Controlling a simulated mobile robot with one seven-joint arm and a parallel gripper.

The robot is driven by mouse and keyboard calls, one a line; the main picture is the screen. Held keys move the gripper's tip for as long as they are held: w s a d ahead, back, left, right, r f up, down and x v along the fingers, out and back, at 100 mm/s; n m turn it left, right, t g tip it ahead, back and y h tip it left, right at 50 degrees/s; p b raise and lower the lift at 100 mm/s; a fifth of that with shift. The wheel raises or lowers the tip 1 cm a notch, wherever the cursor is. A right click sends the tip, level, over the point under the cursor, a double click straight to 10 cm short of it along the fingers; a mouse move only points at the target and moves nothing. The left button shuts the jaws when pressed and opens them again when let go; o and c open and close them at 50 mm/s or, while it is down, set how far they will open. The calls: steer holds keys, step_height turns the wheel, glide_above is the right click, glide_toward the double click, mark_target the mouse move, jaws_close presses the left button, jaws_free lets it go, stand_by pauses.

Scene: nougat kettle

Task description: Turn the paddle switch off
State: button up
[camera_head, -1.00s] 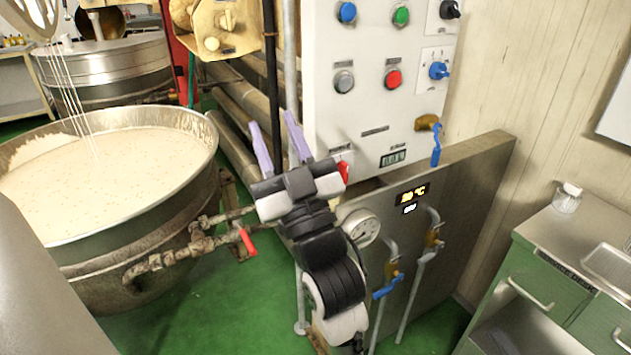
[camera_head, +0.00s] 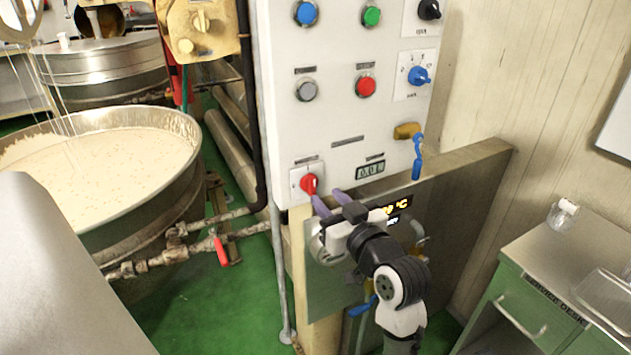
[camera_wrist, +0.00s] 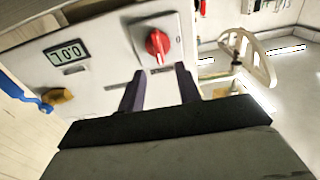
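The control panel (camera_head: 335,115) is a white box with several round buttons and knobs. A red rotary switch (camera_head: 309,184) on a pale square plate sits at its lower left; I cannot tell for sure whether it is the paddle switch. The red switch also shows in the wrist view (camera_wrist: 157,45), just beyond my fingertips. My gripper (camera_head: 328,200) is just below and right of it in the head view. Its two purple fingers are apart, with nothing between them in the wrist view (camera_wrist: 160,78). I see no clear contact with the switch.
A small digital display (camera_head: 370,169) and a blue-handled valve (camera_head: 417,155) are right of the switch. A large kettle of pale mix (camera_head: 100,165) stands at left. A grey pipe (camera_head: 273,250) runs down beside the panel. A green service desk (camera_head: 545,300) is at right.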

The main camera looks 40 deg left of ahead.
mark_target(314, 184)
steer(key=p+x, duration=0.1)
steer(key=x, duration=0.5)
steer(key=shift+w+a+p, duration=0.1)
steer(key=shift+p, duration=0.25)
steer(key=shift+c, duration=0.2)
jaws_close()
